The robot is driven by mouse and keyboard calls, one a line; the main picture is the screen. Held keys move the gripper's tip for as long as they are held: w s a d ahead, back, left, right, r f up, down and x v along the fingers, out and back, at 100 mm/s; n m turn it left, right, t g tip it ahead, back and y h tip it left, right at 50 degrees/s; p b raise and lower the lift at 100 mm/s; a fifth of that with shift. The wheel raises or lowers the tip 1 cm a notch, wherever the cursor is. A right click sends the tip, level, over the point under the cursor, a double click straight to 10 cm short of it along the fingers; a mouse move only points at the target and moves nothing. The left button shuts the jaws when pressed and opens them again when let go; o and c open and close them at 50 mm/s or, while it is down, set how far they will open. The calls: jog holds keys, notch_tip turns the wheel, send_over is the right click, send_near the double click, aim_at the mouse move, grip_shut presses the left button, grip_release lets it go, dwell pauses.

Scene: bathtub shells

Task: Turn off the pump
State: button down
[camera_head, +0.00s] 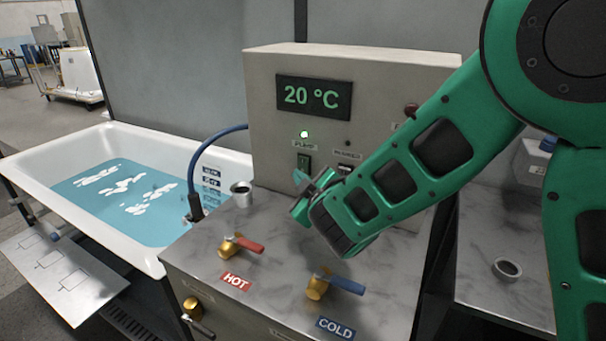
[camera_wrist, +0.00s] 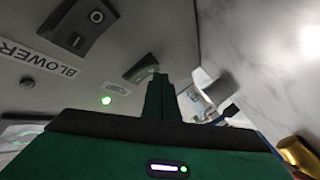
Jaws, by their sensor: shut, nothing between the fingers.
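The pump switch (camera_head: 304,160) is a dark rocker under the PUMP label (camera_head: 304,145) on the grey control box (camera_head: 265,120). The lamp (camera_head: 304,134) above the label is lit; it glows green in the wrist view (camera_wrist: 106,100). My gripper (camera_head: 301,180) is shut and empty, just below the switch in the head view. In the wrist view its fingertips (camera_wrist: 159,76) are right by the pump switch (camera_wrist: 140,67) and partly cover it. I cannot tell whether they touch it.
A second switch (camera_wrist: 85,25) with a BLOWER label (camera_wrist: 42,62) is beside it. The display (camera_head: 314,96) reads 20 °C. Red hot (camera_head: 240,243) and blue cold (camera_head: 335,284) valve handles stand on the counter below. A cup (camera_head: 242,194) and the water-filled bathtub (camera_head: 235,160) are at left.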

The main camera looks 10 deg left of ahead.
jog(key=shift+w, duration=0.2)
jog(key=shift+s, duration=0.1)
dwell(0.4)
jog(key=shift+s+a+r, duration=0.1)
jog(key=shift+s+a, duration=0.1)
jog(key=shift+s, duration=0.45)
jog(key=s, duration=0.1)
jog(key=s+a, duration=0.1)
jog(key=s, duration=0.2)
jog(key=shift+s+a+r, duration=0.3)
jog(key=shift+r, duration=0.05)
dwell(0.3)
